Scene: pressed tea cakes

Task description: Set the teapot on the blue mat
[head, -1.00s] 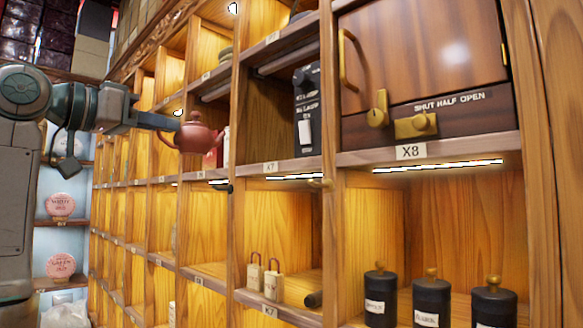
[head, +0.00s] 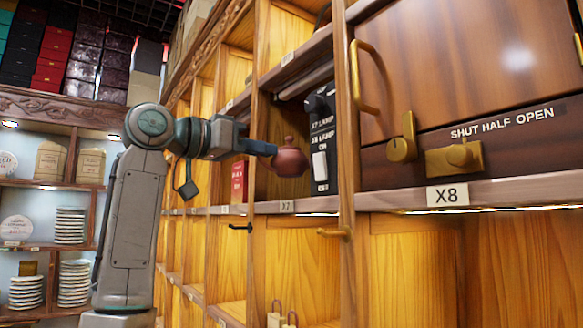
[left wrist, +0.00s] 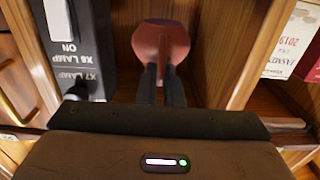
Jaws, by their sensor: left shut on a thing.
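The reddish-brown clay teapot (head: 290,160) is at the end of my left gripper (head: 272,150) in the head view, at the opening of the compartment labelled X7. In the left wrist view the teapot (left wrist: 161,45) sits between and beyond the two dark fingers of my left gripper (left wrist: 161,80), which is shut on it. Whether the teapot touches the shelf floor is not clear. I see no blue mat in either view. My right gripper is not in view.
A black lamp switch box (head: 321,140) stands right beside the teapot, and also shows in the left wrist view (left wrist: 70,40). A red packet (head: 238,182) is in the compartment to the left. A wooden door (head: 450,70) with brass handle and latch is at right, above the X8 label.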

